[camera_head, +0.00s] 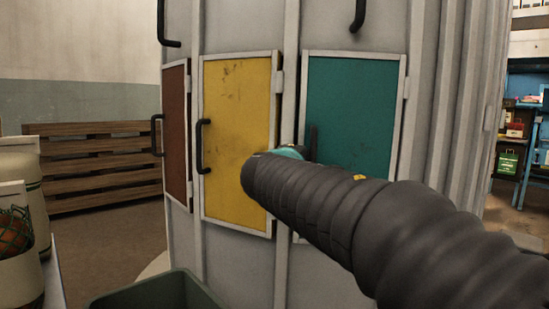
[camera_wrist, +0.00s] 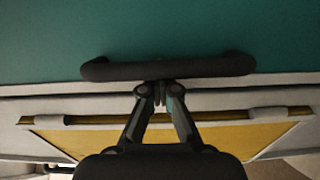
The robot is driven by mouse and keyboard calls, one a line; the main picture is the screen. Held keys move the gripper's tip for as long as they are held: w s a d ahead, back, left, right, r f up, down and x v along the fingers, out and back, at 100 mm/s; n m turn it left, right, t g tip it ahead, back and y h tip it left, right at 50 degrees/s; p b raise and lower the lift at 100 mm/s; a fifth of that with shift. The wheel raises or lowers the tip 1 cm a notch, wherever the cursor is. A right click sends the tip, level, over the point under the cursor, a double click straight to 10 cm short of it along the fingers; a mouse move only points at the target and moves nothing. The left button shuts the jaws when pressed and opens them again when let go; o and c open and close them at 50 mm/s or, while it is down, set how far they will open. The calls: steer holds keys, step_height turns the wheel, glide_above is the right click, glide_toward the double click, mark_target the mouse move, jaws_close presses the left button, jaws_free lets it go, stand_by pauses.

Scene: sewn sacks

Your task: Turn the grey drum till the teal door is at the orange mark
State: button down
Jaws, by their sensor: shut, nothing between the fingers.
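The grey drum (camera_head: 238,28) stands upright and fills the middle of the head view. Its teal door (camera_head: 352,105) is right of the yellow door (camera_head: 235,125), partly hidden by my arm. The teal door also shows across the top of the wrist view (camera_wrist: 160,25). Its dark bar handle (camera_wrist: 215,69) lies just beyond my gripper's fingertips (camera_wrist: 160,92). My gripper is shut and empty, with its tips close against the handle; I cannot tell whether they touch. I see no orange mark.
A dark red door (camera_head: 176,130) is left of the yellow one. A dark green bin (camera_head: 165,291) stands low in front of the drum. Wooden slats (camera_head: 100,168) and filled sacks (camera_head: 18,235) are at the left. Blue shelving (camera_head: 522,135) stands at the far right.

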steer(key=shift+s+d, duration=0.1)
steer(key=shift+d, duration=0.85)
steer(key=a, duration=0.6)
steer(key=s+d+v, duration=0.1)
steer(key=v, duration=0.8)
step_height(320, 180, down, 12)
steer(key=s+g+y, duration=0.1)
steer(key=g+y, duration=0.1)
steer(key=g, duration=0.2)
steer(key=s+d+f+m+g+y+p, duration=0.25)
steer(key=s+d+f+m+g, duration=0.2)
steer(key=s+f, duration=0.45)
steer(key=s+d+f+m+g+y+p, duration=0.2)
steer(key=s+d+f+m+g+y, duration=0.25)
steer(key=s, duration=0.65)
steer(key=s+d+m+t+h+p, duration=0.1)
steer(key=s+d+m+t+p, duration=0.1)
steer(key=s+d, duration=0.3)
steer(key=shift+d+r+m+p, duration=0.35)
steer(key=shift+m, duration=0.45)
